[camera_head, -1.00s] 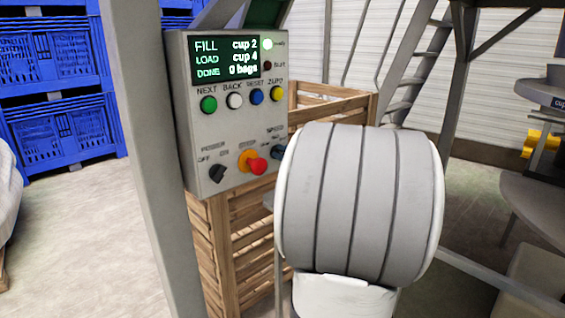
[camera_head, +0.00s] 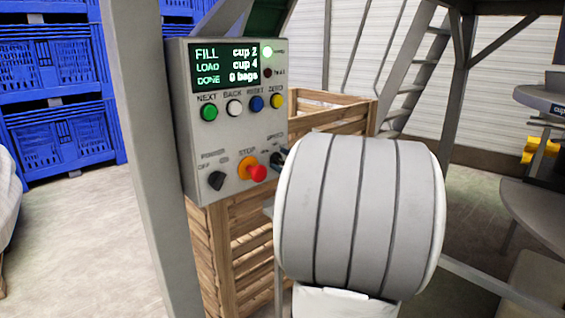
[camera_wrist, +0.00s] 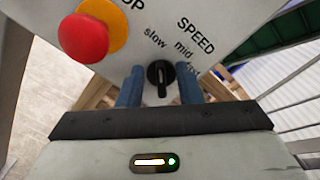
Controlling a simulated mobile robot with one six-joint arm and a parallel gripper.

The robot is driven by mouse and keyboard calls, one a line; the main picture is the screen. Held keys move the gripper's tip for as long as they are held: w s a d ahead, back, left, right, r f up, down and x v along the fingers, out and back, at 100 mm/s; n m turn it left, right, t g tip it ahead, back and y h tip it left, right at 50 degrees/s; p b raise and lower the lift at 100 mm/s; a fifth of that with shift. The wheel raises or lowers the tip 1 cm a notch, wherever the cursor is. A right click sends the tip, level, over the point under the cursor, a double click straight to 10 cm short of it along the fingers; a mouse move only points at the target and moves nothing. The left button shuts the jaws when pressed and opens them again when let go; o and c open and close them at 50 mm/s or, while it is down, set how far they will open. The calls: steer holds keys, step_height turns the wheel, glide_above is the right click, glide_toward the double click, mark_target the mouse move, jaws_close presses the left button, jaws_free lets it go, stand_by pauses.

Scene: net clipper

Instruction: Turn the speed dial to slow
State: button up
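The black speed dial (camera_wrist: 160,76) is on the grey control panel (camera_wrist: 225,25), with a white mark on its face. The mark points up in the wrist view, toward the "slow" and "mid" labels; I cannot tell exactly which. The "fast" label is partly hidden by a finger. My gripper (camera_wrist: 161,88) is open, its two blue fingers on either side of the dial with gaps to it. In the head view, the dial (camera_head: 277,160) shows at the panel's lower right edge, partly hidden by my arm.
The red stop button (camera_head: 257,173) on its orange base is just left of the dial. A black power knob (camera_head: 216,181) and coloured buttons (camera_head: 209,112) are also on the panel. A wooden crate (camera_head: 222,240) stands behind and below. Blue crates (camera_head: 62,135) are stacked at left.

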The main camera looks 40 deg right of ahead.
steer(key=s, duration=0.7)
steer(key=shift+s+d, duration=0.25)
steer(key=shift+s, duration=0.05)
